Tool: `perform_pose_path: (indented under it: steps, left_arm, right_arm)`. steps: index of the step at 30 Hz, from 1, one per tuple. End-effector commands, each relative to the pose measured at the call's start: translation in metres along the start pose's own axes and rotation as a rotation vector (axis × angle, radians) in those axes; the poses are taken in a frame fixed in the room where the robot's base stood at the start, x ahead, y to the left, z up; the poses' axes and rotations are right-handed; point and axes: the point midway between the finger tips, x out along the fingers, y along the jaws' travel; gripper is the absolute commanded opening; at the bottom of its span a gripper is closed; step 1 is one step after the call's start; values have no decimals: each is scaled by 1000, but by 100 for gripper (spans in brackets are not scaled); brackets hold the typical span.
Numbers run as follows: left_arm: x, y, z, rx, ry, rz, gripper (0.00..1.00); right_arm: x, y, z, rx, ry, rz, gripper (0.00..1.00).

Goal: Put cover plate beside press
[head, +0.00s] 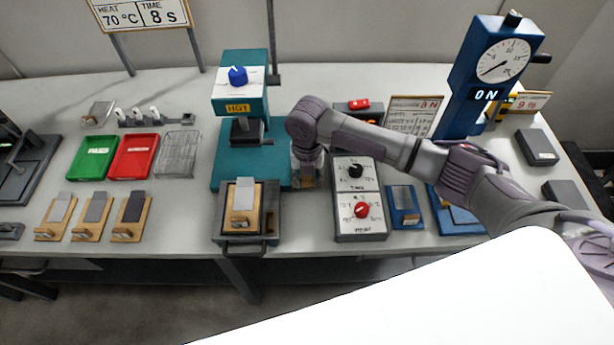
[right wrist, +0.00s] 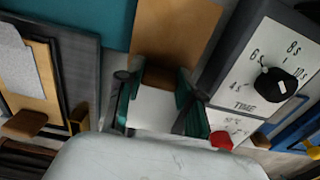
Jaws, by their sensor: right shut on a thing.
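The press (head: 240,85) is a teal machine with a blue knob and a HOT label, standing on a teal base (head: 228,165) at the middle of the table. My right gripper (head: 306,160) is low, just right of that base. In the right wrist view its dark green fingers (right wrist: 158,100) are shut on the brown grip of a tan cover plate (right wrist: 180,30). The plate extends away from the fingers, between the teal base and the timer box. In the head view the gripper mostly hides it. I cannot tell whether it touches the table. My left gripper is not in view.
A timer box (head: 358,190) with two knobs stands close on the right. A drawer-like tray (head: 268,222) holding a wooden fixture is in front of the press. Green (head: 93,157) and red (head: 134,156) trays and several wooden fixtures sit left. A blue gauge stand (head: 480,80) is right.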

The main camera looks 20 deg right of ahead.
Motion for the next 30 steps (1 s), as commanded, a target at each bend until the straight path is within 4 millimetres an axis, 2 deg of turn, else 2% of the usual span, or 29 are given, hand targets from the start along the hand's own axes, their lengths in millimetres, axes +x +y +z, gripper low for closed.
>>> perform_pose_path:
  steps: [12,13,17,26,30]
  left_arm:
    - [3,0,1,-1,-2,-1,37]
    - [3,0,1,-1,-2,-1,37]
    - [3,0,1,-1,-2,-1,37]
    - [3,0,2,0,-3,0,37]
    - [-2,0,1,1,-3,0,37]
  right_arm:
    - [10,0,0,0,0,0,7]
    - [10,0,0,0,0,0,40]
    - [10,0,0,0,0,0,61]
    - [9,0,0,0,0,0,62]
    - [-3,0,0,0,-1,0,62]
